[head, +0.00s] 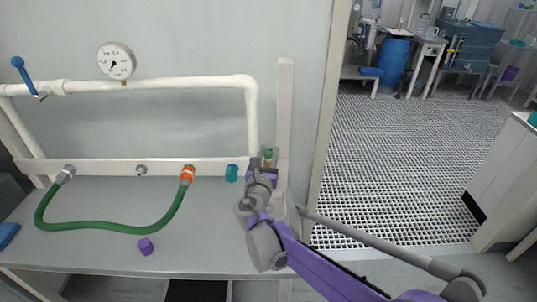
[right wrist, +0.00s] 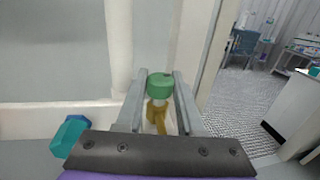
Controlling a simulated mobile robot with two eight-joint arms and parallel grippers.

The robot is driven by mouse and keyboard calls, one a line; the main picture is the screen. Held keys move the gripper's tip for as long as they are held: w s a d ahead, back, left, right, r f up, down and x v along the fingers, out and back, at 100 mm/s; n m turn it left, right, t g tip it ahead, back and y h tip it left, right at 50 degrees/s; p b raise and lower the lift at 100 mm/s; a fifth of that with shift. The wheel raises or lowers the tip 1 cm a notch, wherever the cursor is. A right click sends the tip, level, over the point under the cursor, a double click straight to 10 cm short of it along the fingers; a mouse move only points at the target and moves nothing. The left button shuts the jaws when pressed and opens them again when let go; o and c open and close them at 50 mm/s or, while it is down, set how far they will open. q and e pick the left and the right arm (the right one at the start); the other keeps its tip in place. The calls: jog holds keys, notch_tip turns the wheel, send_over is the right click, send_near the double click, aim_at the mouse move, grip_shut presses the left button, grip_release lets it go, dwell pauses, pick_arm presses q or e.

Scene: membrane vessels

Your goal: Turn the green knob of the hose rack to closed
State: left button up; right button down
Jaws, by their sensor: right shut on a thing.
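The green knob (right wrist: 160,86) sits on a brass fitting (right wrist: 157,112), between the two fingers of my right gripper (right wrist: 160,92) in the right wrist view. My right gripper is shut on the knob. In the head view the knob (head: 268,153) shows just above my right gripper (head: 265,163), at the right end of the white rack rail (head: 110,166). The knob's marking is too small to read. My left gripper is not in view.
A green hose (head: 110,228) hangs from the rail, with an orange coupling (head: 187,173) at one end. A teal cap (head: 231,173) is left of my right gripper. A pressure gauge (head: 116,61) and a blue-handled valve (head: 22,72) sit on the white pipe. A purple block (head: 146,246) lies on the bench.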

jog(key=m+g+h, duration=0.1)
jog(key=m+h, duration=0.1)
jog(key=h, duration=0.1)
jog(key=shift+a+m+h, duration=0.15)
jog(key=shift+m+h, duration=0.15)
jog(key=shift+h, duration=0.1)
jog(key=m+g+h, duration=0.1)
jog(key=h, duration=0.1)
jog(key=shift+m+g+h, duration=0.3)
jog(key=shift+m, duration=0.1)
jog(key=m+g+h+p, duration=0.1)
jog(key=m+g+h, duration=0.2)
jog(key=h, duration=0.1)
jog(key=shift+r+m+g, duration=0.1)
jog(key=shift+m+g, duration=0.2)
jog(key=m+g+h+p, duration=0.2)
jog(key=m+g, duration=0.1)
jog(key=g, duration=0.1)
jog(key=shift+w+r+h, duration=0.1)
jog(key=shift+h, duration=0.3)
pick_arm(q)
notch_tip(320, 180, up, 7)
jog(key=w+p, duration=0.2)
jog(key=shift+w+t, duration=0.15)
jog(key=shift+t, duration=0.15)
pick_arm(e)
jog(key=shift+m+g+h, duration=0.6)
jog(key=shift+m+g, duration=0.8)
jog(key=shift+g, duration=0.7)
